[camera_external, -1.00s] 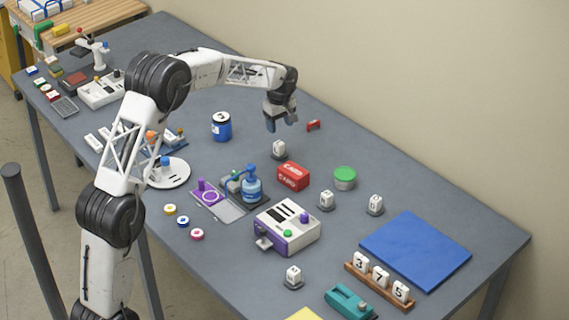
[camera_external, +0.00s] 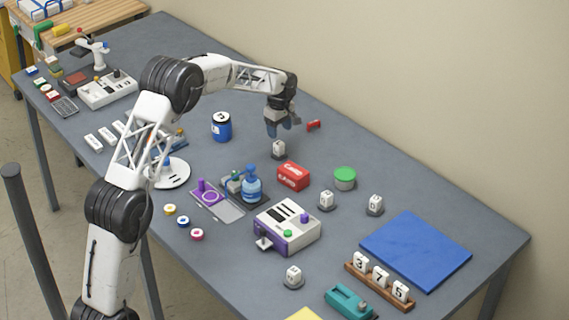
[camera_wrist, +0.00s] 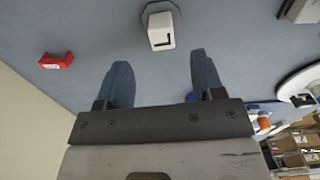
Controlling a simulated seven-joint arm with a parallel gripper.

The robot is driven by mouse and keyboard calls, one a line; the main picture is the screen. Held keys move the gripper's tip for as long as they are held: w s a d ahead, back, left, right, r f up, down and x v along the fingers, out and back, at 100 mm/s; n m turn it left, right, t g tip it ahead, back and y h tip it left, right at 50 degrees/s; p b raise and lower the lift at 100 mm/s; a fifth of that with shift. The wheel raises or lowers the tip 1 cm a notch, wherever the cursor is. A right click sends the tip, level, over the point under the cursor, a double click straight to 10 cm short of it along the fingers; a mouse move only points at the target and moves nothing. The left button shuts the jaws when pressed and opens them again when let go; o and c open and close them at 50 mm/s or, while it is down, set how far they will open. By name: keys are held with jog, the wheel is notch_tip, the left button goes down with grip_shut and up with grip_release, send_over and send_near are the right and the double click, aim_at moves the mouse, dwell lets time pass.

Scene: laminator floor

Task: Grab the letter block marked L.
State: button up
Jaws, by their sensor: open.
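The letter block marked L (camera_wrist: 160,30) is white with a black L and sits on a dark grey round base on the table. In the wrist view it is at the top middle, ahead of the gap between my fingertips. In the external view a white block (camera_external: 279,148) stands just below my gripper (camera_external: 283,128), its letter too small to read. My gripper also shows in the wrist view (camera_wrist: 156,72), with two blue fingers spread apart and nothing between them. The fingers do not touch the block.
A small red piece (camera_external: 314,125) lies right of my gripper. A red card box (camera_external: 293,177) and a green-lidded tin (camera_external: 345,178) stand nearer the front. A blue can (camera_external: 222,126) is to the left. Similar white blocks (camera_external: 326,199) (camera_external: 375,204) (camera_external: 293,275) stand apart.

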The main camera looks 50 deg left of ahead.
aim_at(279, 143)
jog(key=shift+f, duration=0.9)
jog(key=shift+s+f, duration=0.1)
jog(key=shift+f, duration=2.5)
grip_shut()
